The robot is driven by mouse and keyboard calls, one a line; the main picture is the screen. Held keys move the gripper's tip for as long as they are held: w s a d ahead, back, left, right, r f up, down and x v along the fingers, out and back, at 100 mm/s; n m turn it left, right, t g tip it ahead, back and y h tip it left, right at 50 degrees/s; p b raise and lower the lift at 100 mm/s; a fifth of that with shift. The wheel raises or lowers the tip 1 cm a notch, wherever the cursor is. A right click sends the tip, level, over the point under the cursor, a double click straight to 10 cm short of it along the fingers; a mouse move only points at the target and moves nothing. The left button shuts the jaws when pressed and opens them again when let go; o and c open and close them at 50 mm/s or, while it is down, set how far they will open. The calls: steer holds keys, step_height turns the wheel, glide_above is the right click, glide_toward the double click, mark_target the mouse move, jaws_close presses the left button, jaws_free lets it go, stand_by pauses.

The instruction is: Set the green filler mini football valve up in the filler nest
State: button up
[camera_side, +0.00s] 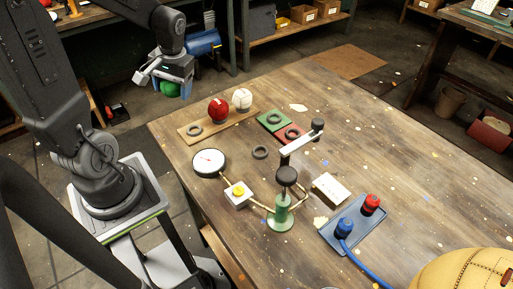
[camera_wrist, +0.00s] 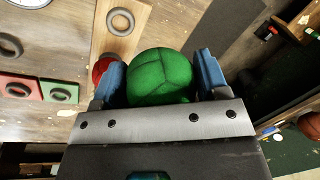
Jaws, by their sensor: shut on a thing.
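My gripper (camera_side: 167,78) is over the floor beyond the table's far left edge. It is shut on the green mini football (camera_side: 171,90), which hangs below it. In the wrist view the green ball (camera_wrist: 160,78) sits between the two blue fingers; I cannot make out its valve. The green filler (camera_side: 281,214) stands on the table near the front, with a dark round top part (camera_side: 287,175). An empty dark ring (camera_side: 260,152) lies between the gauge and the bracket; I cannot tell for sure which part is the filler nest.
A wooden board (camera_side: 183,133) bears a red ball (camera_side: 218,108), a white ball (camera_side: 241,98) and an empty ring. Green and red pads (camera_side: 270,117) carry rings. A gauge (camera_side: 208,162), a yellow button box (camera_side: 238,195), an overhanging bracket (camera_side: 302,142) and a blue tray (camera_side: 358,241) stand around the filler.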

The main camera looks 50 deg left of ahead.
steer(key=w+d+m+t, duration=0.1)
steer(key=w+d+m, duration=0.4)
steer(key=w+d, duration=0.4)
glide_above(258, 152)
step_height(258, 152, down, 7)
steer(key=shift+s+a, duration=0.1)
steer(key=shift+a, duration=0.05)
steer(key=shift+d+f, duration=0.4)
steer(key=shift+d, duration=0.05)
steer(key=shift+f, duration=1.85)
steer(key=shift+f, duration=0.1)
steer(key=o, duration=1)
steer(key=shift+c, duration=0.2)
